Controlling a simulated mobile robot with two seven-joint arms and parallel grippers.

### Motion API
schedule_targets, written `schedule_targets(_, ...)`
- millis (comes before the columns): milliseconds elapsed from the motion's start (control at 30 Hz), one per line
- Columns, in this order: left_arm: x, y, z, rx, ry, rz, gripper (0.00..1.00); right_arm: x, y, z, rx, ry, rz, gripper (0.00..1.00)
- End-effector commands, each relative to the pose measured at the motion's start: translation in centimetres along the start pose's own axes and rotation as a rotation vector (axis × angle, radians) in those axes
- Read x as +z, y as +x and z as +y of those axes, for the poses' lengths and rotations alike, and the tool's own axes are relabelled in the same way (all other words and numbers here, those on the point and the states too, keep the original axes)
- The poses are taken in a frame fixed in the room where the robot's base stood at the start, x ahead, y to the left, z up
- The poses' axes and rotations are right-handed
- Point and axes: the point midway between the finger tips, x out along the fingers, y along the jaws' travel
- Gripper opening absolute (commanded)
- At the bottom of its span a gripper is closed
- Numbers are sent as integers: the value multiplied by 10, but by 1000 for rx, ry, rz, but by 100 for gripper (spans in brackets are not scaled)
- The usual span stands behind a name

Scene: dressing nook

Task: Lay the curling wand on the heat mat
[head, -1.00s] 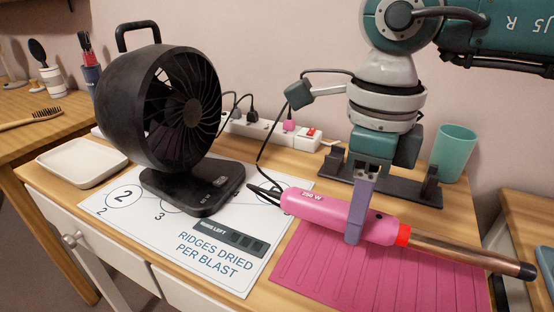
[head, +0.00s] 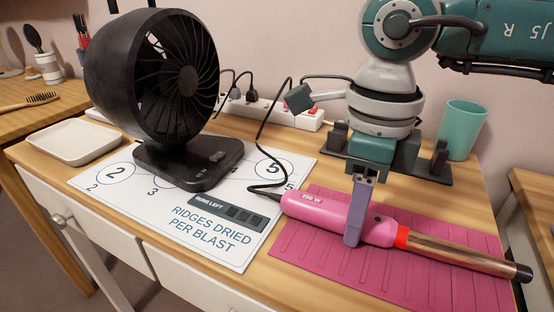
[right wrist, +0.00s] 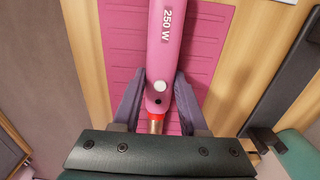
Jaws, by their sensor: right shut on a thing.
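The curling wand (head: 322,209) has a pink handle marked 250 W, a red collar, a copper barrel and a dark tip. My right gripper (head: 354,225) is shut around its handle, near the collar. The right wrist view (right wrist: 158,92) shows one finger on each side of the handle (right wrist: 166,50). The wand lies across the middle of the pink ridged heat mat (head: 300,249), its tip past the mat's right edge. I cannot tell whether it touches the mat or is just above it. My left gripper is not in view.
A black fan (head: 160,80) stands on a printed white sheet (head: 150,222) left of the mat. The wand's black cord loops behind toward a power strip (head: 265,108). A dark stand (head: 437,172) and a teal cup (head: 462,130) are behind. A cream tray (head: 70,141) is at left.

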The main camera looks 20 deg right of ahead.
Motion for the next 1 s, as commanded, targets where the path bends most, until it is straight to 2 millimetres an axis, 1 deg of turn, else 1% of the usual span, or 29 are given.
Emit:
schedule_targets(67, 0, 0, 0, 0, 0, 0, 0, 0, -1, 0, 0, 0, -2, 0)
schedule_targets(100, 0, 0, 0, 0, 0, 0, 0, 0, -1, 0, 0, 0, -2, 45)
schedule_targets(400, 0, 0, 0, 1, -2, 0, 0, 0, -1, 0, 0, 0, -1, 77)
schedule_targets(633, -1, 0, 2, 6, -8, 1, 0, 0, 0, 0, 1, 0, 1, 77)
schedule_targets(733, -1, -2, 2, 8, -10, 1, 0, 0, -7, 0, 0, -1, -2, 77)
schedule_targets(867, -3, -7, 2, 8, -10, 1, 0, 0, -29, -1, -3, -1, -3, 77)
schedule_targets(1000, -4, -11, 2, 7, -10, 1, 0, 1, -59, -1, -2, -1, -5, 77)
